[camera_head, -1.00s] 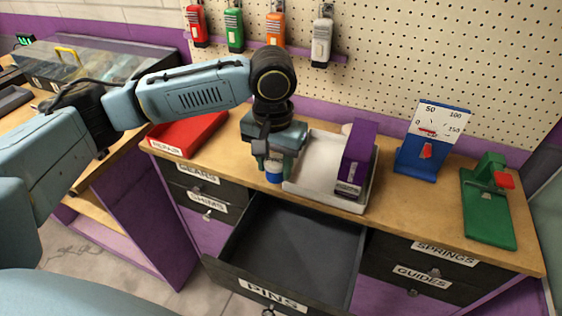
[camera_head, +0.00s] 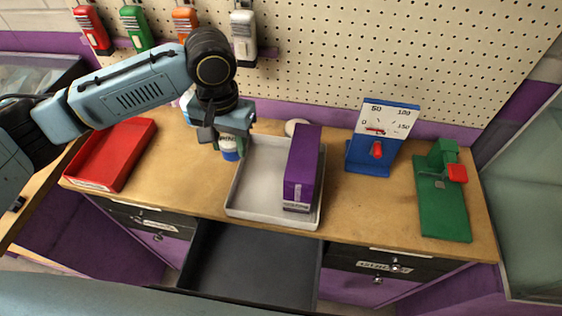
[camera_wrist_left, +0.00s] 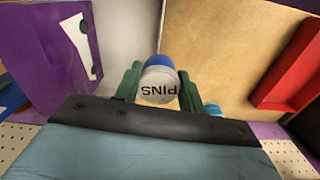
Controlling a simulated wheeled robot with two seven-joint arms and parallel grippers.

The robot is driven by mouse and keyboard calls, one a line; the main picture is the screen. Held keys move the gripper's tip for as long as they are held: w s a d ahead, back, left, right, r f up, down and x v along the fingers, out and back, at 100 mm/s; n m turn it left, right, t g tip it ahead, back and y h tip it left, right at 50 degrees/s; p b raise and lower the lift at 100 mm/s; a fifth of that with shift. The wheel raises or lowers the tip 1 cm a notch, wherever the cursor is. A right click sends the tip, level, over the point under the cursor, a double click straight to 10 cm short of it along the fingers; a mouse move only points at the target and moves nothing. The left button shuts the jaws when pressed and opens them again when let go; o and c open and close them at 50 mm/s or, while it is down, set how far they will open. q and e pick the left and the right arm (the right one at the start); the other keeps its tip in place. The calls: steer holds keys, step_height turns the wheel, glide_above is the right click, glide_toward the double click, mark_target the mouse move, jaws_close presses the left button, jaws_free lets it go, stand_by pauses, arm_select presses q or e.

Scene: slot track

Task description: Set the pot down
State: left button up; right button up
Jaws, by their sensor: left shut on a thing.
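The pot (camera_wrist_left: 160,88) is a small white cylinder with a blue end, and its label reads PINS, upside down in the left wrist view. In the head view the pot (camera_head: 230,148) hangs below my left gripper (camera_head: 224,138), at the left edge of the grey tray. My left gripper (camera_wrist_left: 160,90) is shut on the pot, with a green finger on each side of it. I cannot tell how high the pot is above the bench. My right gripper is not in view.
A grey tray (camera_head: 240,200) holds a purple box (camera_head: 303,165). A red tray (camera_head: 108,160) lies left, a blue gauge (camera_head: 372,155) and a green fixture (camera_head: 443,205) right. A drawer (camera_head: 250,262) stands open in front. Bare bench (camera_head: 175,180) lies between the trays.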

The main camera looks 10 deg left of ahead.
arm_select(q)
steer(key=s+d+r+m+p, duration=0.2)
steer(key=d+p, duration=0.2)
glide_above(255, 190)
step_height(255, 190, down, 6)
steer(key=shift+f, duration=2.3)
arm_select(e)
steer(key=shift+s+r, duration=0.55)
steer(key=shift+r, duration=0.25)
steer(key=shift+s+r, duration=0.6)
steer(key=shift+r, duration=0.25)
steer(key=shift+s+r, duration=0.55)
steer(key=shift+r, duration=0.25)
arm_select(q)
steer(key=shift+f, duration=0.1)
steer(key=o, duration=0.7)
